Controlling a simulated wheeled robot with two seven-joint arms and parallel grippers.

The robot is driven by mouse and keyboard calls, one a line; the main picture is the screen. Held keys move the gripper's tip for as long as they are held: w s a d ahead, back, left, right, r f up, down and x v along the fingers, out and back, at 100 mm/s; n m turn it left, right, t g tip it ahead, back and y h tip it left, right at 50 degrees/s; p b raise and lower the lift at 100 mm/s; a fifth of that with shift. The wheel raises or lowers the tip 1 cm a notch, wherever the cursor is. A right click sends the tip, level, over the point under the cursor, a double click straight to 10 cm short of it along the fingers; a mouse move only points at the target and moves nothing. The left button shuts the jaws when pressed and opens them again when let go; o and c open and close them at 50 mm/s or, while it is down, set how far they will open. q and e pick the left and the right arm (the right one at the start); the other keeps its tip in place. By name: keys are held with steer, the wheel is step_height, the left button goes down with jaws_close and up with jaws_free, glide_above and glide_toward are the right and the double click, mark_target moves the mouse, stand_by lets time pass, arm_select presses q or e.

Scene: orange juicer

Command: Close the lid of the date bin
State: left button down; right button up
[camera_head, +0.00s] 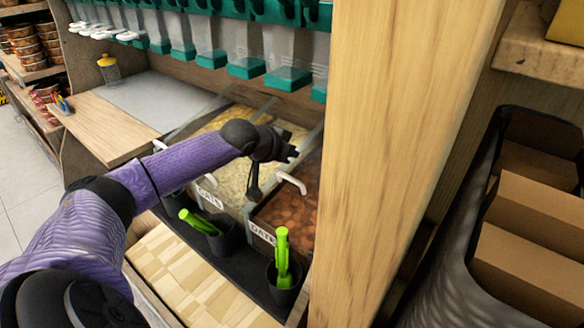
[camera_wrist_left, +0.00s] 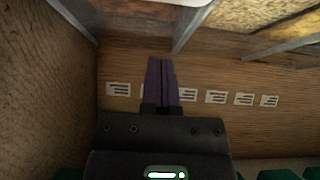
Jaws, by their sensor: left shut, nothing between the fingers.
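The date bin (camera_head: 253,229) stands at the right end of the bin row in the head view, against the wooden post. Its front carries a DATE label, and brown-orange dates (camera_head: 291,212) show inside. A white curved handle (camera_head: 292,183) shows over its front part. The lid is clear or hidden, and I cannot tell its angle. My left gripper (camera_head: 291,153) is above the back part of the date bin, beyond the handle, shut and empty. Its closed fingers also show in the left wrist view (camera_wrist_left: 162,80), before a wooden back panel. My right gripper is not in view.
The oats bin (camera_head: 226,160) is left of the date bin. Black cups with green tongs (camera_head: 282,258) stand in front. Teal-bottomed dispensers (camera_head: 288,78) hang above. The wooden post (camera_head: 385,150) closes off the right side. A wooden board (camera_head: 105,130) lies at left.

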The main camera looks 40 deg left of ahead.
mark_target(288, 169)
arm_select(q)
steer(key=b+x, duration=0.1)
steer(key=x, duration=0.2)
steer(key=shift+f+b, duration=0.25)
steer(key=shift+b, duration=0.1)
steer(key=shift+s+f, duration=0.2)
steer(key=shift+f, duration=0.1)
steer(key=shift+s+d+f+b, duration=0.1)
steer(key=shift+s+f+b, duration=0.15)
steer(key=shift+s, duration=0.35)
steer(key=shift+s+d+f+b, duration=0.15)
steer(key=shift+s+f, duration=0.15)
steer(key=shift+s, duration=0.4)
